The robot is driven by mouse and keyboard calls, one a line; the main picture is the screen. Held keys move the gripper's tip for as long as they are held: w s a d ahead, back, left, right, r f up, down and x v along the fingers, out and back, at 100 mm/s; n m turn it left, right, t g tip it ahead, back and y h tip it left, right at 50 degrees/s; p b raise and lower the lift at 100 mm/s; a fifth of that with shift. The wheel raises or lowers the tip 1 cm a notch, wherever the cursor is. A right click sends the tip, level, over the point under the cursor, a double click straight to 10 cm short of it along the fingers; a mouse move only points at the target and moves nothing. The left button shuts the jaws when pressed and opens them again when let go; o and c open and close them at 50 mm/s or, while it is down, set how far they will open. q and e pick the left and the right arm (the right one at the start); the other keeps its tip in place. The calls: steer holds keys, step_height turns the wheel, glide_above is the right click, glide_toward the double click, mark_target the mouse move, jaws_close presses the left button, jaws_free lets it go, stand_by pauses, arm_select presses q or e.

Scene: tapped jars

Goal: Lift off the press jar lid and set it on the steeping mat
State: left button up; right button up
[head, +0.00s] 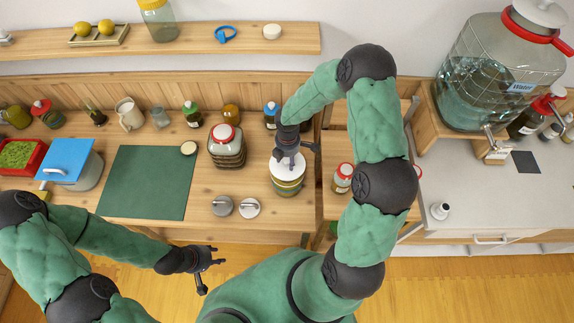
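A jar with a broad white lid (288,168) and yellow-olive bands (288,187) stands near the right end of the wooden counter. I take it to be the press jar. The lid sits on top of the jar. My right gripper (287,158) is directly above the lid, with its fingers over the lid's middle. They hide the middle, and I cannot tell whether they grip anything. A flat dark green mat (147,183), probably the steeping mat, lies left of centre. My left gripper (208,270) is open and empty in front of the counter's front edge.
A round tan disc (188,147) sits at the mat's far right corner; the rest of the mat is clear. A red-topped jar (226,143) and two small round lids (236,207) stand between mat and jar. A blue-lidded container (66,162) is left.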

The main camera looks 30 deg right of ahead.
mark_target(287, 160)
jaws_close()
steer(key=shift+r, duration=0.2)
steer(key=shift+r+p, duration=2.75)
steer(key=shift+r, duration=0.6)
